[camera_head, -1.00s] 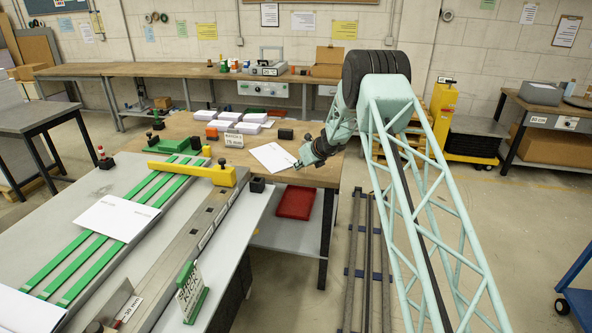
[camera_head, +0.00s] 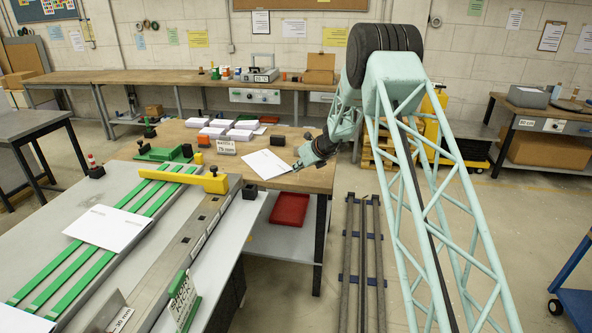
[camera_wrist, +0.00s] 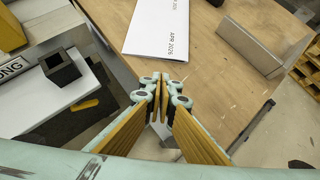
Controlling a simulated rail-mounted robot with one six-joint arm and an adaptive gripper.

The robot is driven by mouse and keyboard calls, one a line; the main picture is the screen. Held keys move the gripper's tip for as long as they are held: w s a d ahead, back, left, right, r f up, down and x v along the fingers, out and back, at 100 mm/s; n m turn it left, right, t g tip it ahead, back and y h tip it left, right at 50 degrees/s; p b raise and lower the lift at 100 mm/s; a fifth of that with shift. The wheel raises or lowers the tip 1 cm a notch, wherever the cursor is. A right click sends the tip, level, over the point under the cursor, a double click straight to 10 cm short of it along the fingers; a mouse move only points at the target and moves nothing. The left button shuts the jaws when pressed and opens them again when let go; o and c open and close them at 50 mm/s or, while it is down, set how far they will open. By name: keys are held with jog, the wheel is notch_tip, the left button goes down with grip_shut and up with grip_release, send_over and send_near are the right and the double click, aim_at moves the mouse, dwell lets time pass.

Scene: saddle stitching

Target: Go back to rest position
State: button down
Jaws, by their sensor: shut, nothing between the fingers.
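My gripper (camera_wrist: 162,80) is shut and empty in the wrist view, its fingertips together near the edge of the wooden table (camera_wrist: 205,85). In the head view my gripper (camera_head: 298,165) is at the right side of that table, close to a white booklet (camera_head: 265,164). In the wrist view the booklet (camera_wrist: 158,28), marked "APR 2026", lies flat on the table just beyond the fingertips. I cannot tell whether they touch it.
A grey bench with green strips and a white sheet (camera_head: 108,227) stands at the left. White stacks (camera_head: 240,135) and a dark block (camera_head: 277,140) are on the wooden table. A red tray (camera_head: 289,210) sits below. Floor rails (camera_head: 362,255) run beside it.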

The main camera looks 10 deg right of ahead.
dwell(0.3)
jog(key=s+a+r+n+g, duration=0.1)
jog(key=s+a+r+n, duration=0.25)
jog(key=s+r, duration=0.55)
jog(key=s+a+r+n+y, duration=0.1)
jog(key=s+a+r+n, duration=0.1)
jog(key=s+r+n, duration=0.6)
jog(key=s+a+r+n+g, duration=0.1)
jog(key=s+a+r, duration=0.2)
jog(key=s+r, duration=0.7)
jog(key=s+a+r+n+g, duration=0.1)
jog(key=s+r+n, duration=0.35)
jog(key=s, duration=0.65)
jog(key=s+r+n, duration=0.3)
jog(key=s+r, duration=0.3)
jog(key=s, duration=0.5)
jog(key=s+d+f+n+h, duration=0.1)
jog(key=s+d+n, duration=0.2)
jog(key=s, duration=0.9)
jog(key=s+d+f+n+h+b, duration=0.1)
jog(key=s+d+n+h, duration=0.1)
jog(key=s, duration=1.1)
jog(key=s+d+f+n+g+h, duration=0.1)
jog(key=s+d+n, duration=0.3)
jog(key=s, duration=0.8)
jog(key=shift+s+f+n+h, duration=0.35)
jog(key=shift+f+n, duration=0.1)
jog(key=shift+n, duration=0.65)
